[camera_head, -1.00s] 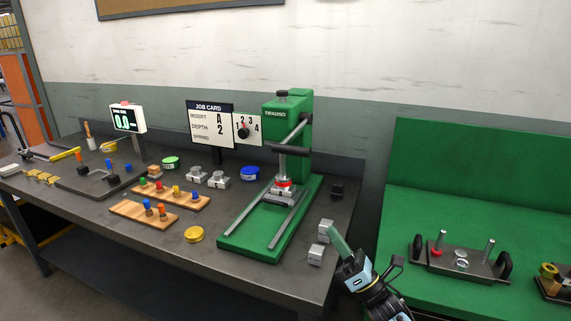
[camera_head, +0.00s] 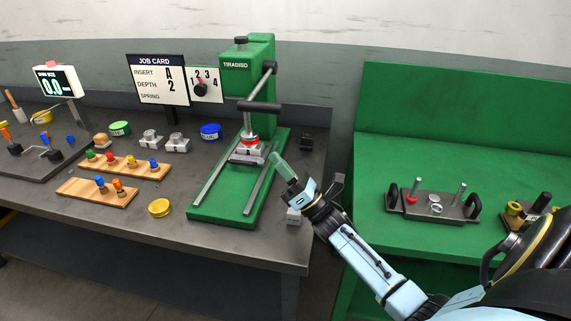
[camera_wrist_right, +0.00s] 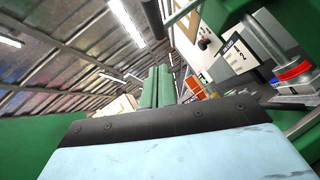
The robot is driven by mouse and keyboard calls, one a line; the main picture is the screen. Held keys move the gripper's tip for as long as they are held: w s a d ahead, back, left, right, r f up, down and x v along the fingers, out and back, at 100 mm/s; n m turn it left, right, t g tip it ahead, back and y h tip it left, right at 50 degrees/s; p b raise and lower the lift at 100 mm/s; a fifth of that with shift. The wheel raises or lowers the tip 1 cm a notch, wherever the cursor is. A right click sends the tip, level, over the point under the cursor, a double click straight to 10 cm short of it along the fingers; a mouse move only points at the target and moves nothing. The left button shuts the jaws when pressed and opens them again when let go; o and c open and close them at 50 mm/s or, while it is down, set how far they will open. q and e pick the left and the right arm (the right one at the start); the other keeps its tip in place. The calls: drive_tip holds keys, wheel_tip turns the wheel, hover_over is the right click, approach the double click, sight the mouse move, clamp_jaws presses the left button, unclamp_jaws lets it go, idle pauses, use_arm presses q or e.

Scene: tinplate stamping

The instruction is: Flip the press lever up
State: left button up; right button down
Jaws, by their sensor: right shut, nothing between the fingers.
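The green press (camera_head: 250,95) stands on the dark workbench, on a green base with two rails. Its lever (camera_head: 262,105) is a dark bar handle at the front, on a grey arm (camera_head: 269,85) that slopes down from the pivot at the press head's right side. Below it, a ram with a red ring (camera_head: 250,141) sits over a metal block. My right gripper (camera_head: 277,161) has its green fingers shut and empty, beside the right rail, below and right of the lever handle. The press ram (camera_wrist_right: 292,70) shows at the right of the right wrist view. My left gripper is not in view.
Wooden peg racks (camera_head: 125,172), a yellow lid (camera_head: 159,208) and a blue lid (camera_head: 210,131) lie left of the press. A green bench (camera_head: 385,170) with a dark tray stands at right.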

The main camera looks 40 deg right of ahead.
drive_tip(key=w+r+p, duration=0.2)
drive_tip(key=w+r, duration=0.3)
drive_tip(key=r, duration=0.2)
drive_tip(key=shift+r, duration=0.15)
